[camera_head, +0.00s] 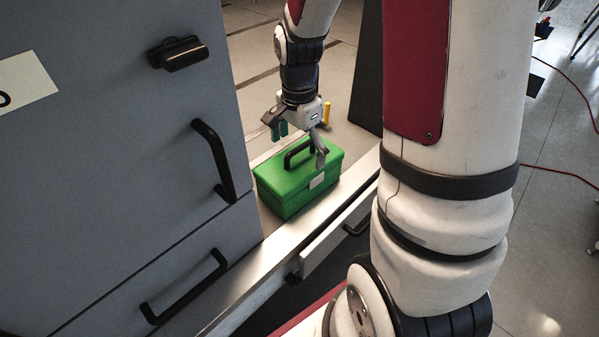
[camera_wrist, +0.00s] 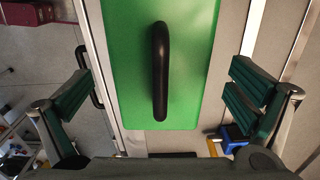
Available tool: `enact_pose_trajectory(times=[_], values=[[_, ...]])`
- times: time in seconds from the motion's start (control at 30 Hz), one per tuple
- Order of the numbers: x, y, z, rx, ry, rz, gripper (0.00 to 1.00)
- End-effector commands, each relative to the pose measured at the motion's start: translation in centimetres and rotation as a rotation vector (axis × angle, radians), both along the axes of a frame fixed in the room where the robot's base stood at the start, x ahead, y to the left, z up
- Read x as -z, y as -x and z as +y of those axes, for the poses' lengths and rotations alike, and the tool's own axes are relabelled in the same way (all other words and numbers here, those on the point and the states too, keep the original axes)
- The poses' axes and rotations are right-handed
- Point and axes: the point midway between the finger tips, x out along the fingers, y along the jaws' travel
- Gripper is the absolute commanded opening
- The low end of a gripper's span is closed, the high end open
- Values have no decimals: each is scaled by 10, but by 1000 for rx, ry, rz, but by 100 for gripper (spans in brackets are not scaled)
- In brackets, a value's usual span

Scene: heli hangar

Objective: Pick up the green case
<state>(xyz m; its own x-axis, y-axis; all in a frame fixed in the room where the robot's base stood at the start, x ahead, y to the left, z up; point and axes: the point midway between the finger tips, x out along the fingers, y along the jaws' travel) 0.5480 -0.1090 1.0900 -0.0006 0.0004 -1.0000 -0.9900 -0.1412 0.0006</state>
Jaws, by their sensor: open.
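The green case (camera_head: 297,181) is a closed box with a black handle (camera_head: 298,153) on its lid and a pale latch on its front. It sits on the light counter top between the grey cabinet and my arm. In the wrist view its green lid (camera_wrist: 188,60) fills the middle, with the handle (camera_wrist: 160,70) running lengthwise. My gripper (camera_head: 296,140) is just above the case, pointing down, with its fingers spread. In the wrist view my gripper (camera_wrist: 160,100) has a finger on each side of the lid and handle, apart from the handle.
A grey cabinet (camera_head: 110,120) with black handles stands close on the left. The counter's metal front edge (camera_head: 330,205) runs before the case, with a drawer (camera_head: 335,238) below. A yellow object (camera_head: 326,112) stands behind the gripper. A blue object (camera_wrist: 232,136) lies beside the case.

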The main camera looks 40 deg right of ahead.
Motion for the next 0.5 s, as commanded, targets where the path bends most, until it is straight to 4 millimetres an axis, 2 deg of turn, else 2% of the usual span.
enact_pose_trajectory(times=[0.17,0.5], values=[[12,1,-1,-1,-1,3,100],[50,0,-3,-1,-1,2,100]])
